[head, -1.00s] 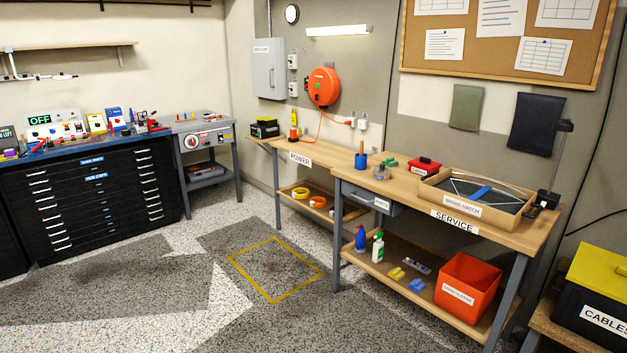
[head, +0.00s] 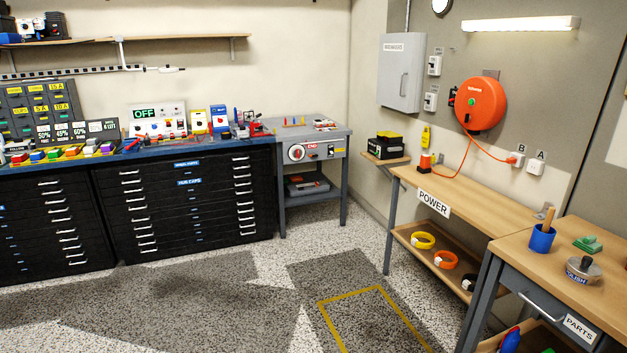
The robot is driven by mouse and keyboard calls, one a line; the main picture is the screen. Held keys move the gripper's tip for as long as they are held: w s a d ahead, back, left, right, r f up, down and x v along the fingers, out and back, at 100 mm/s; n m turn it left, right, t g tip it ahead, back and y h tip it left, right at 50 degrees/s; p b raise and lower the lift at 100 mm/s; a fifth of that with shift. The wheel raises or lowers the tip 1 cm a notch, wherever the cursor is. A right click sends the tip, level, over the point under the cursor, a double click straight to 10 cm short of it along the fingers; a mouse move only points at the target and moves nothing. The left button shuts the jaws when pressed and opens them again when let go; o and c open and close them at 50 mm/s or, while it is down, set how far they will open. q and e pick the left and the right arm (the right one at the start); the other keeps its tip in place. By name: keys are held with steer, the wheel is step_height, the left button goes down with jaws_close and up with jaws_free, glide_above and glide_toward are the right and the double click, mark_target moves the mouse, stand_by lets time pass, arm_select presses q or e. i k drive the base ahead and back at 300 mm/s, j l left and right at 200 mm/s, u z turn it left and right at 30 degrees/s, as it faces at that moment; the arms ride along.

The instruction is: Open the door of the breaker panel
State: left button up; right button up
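The breaker panel (head: 401,75) is a light grey box on the grey wall, right of the room's corner, in the head view. Its door is shut, with a small label near the top and a small dark handle toward its right side. It hangs above and behind the POWER bench. Neither of my grippers shows in the head view.
The POWER bench (head: 470,200) stands below and right of the panel. A small shelf (head: 386,160) with a black and yellow case is under the panel. A grey cart (head: 312,150) stands to the left. The speckled floor (head: 270,265) in front is clear, with a yellow outlined square.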

mark_target(398, 54)
steer(key=i+u, duration=0.3)
steer(key=i, duration=1.35)
steer(key=i+l+z, duration=0.15)
steer(key=i+z, duration=0.2)
steer(key=i, duration=0.25)
steer(key=i+z, duration=0.35)
steer(key=i, duration=0.25)
steer(key=i+j+z, duration=0.15)
steer(key=i+z, duration=0.15)
steer(key=i, duration=0.3)
